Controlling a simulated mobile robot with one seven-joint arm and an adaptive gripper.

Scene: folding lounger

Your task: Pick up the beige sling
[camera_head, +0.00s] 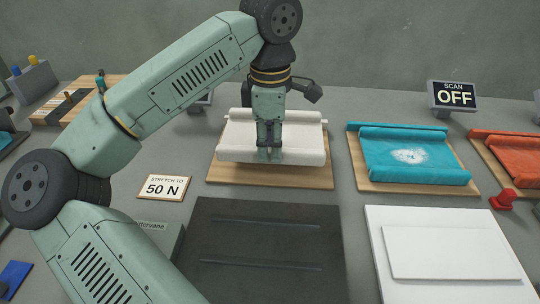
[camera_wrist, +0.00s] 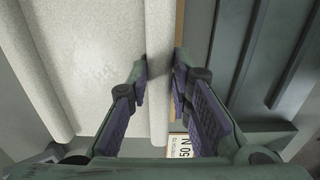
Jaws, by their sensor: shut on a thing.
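The beige sling (camera_head: 238,132) lies on a wooden board (camera_head: 225,174) near the middle of the table, with a rolled edge at its front and back. My gripper (camera_head: 270,152) points down at the sling's front roll. In the wrist view the sling (camera_wrist: 100,60) fills the left side, and my gripper (camera_wrist: 161,80) has its purple-padded fingers on either side of the front roll. The gripper is shut on that roll, near its middle. The sling appears to rest on the board.
A teal sling (camera_head: 400,150) on a board lies to the right, with an orange sling (camera_head: 515,155) beyond it. A dark grooved plate (camera_head: 265,245) and a white block (camera_head: 450,250) lie in front. A "50 N" sign (camera_head: 164,187) and a "SCAN OFF" display (camera_head: 453,96) stand nearby.

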